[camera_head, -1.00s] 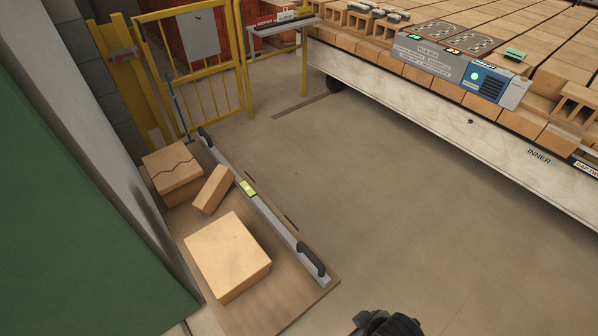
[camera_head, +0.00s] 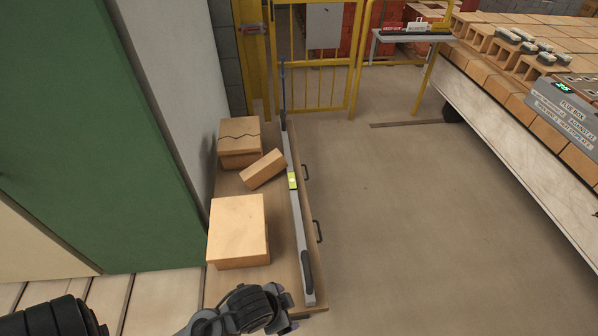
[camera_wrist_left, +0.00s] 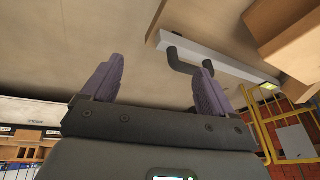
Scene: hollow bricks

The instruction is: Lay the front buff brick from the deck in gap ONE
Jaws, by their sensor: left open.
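A large buff brick (camera_head: 238,228) lies at the front of a low wooden platform (camera_head: 286,283) in the head view, its top face plain. Behind it are a smaller tilted brick (camera_head: 263,169) and a brick with a dark zigzag crack line (camera_head: 240,134). My left gripper (camera_head: 262,312) is at the bottom edge, just in front of the front brick in the picture and apart from it. In the left wrist view its two purple fingers (camera_wrist_left: 160,80) are spread with nothing between them. My right gripper is out of view. No gap marking shows now.
A green panel and grey wall stand left. A brick-loaded car (camera_head: 500,110) stands right, with clear floor between. A yellow gate (camera_head: 312,75) closes the back.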

